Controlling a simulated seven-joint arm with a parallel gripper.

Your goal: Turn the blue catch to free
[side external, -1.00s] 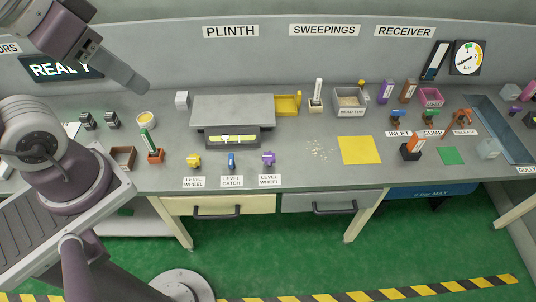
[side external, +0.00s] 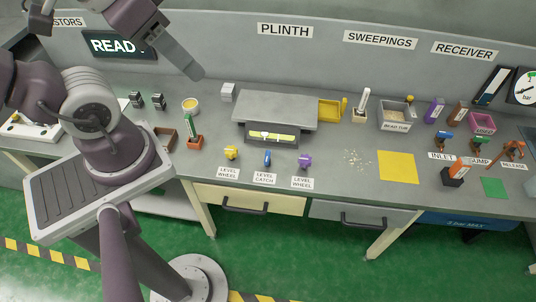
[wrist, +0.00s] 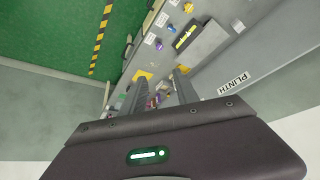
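The blue catch (side external: 267,158) stands on the bench front behind its "LEVEL CATCH" label, between the yellow level wheel (side external: 231,153) and the purple level wheel (side external: 305,161). Its handle looks narrow and upright from here; I cannot tell its exact setting. Behind it is the grey plinth (side external: 275,105) with a lit yellow level window (side external: 272,136). My gripper (side external: 196,74) is raised above the back left of the bench, well apart from the catch. In the wrist view its two fingers (wrist: 160,78) are apart with nothing held, and the blue catch (wrist: 172,29) shows beyond them.
A yellow tray (side external: 331,111) and a bead tub (side external: 397,116) are on the right. The bench air around the catch is clear.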

